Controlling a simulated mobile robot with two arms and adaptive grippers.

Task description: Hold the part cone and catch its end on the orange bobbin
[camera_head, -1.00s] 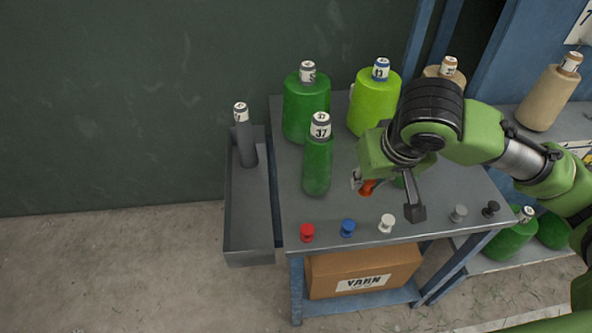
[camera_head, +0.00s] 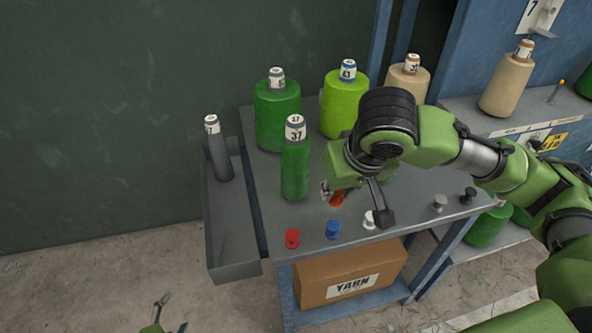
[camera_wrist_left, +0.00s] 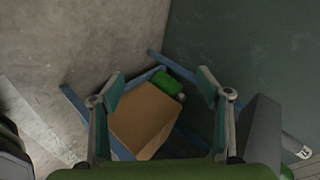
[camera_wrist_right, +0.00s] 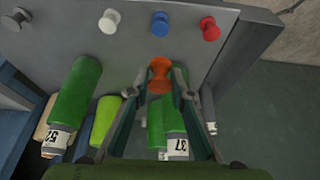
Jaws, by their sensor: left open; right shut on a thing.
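The thin dark green part cone, marked 37 (camera_head: 295,170), stands upright on the grey table; it also shows in the right wrist view (camera_wrist_right: 174,110). My right gripper (camera_head: 352,203) is shut on the orange bobbin (camera_head: 338,198), just right of this cone. In the right wrist view the orange bobbin (camera_wrist_right: 160,75) sits between the fingertips. I cannot tell whether it touches the table. No yarn end is clear to see. My left gripper (camera_head: 170,314) is open and empty at the bottom left, low and away from the cone; its fingers (camera_wrist_left: 161,88) show wide apart.
Fuller cones, dark green (camera_head: 277,115) and lime (camera_head: 344,103), stand behind. Red (camera_head: 292,238), blue (camera_head: 333,230) and white (camera_head: 369,219) bobbins line the front edge. A grey trough (camera_head: 232,235) with a slim grey tube (camera_head: 218,160) adjoins the left side. A yarn box (camera_head: 350,277) sits below.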

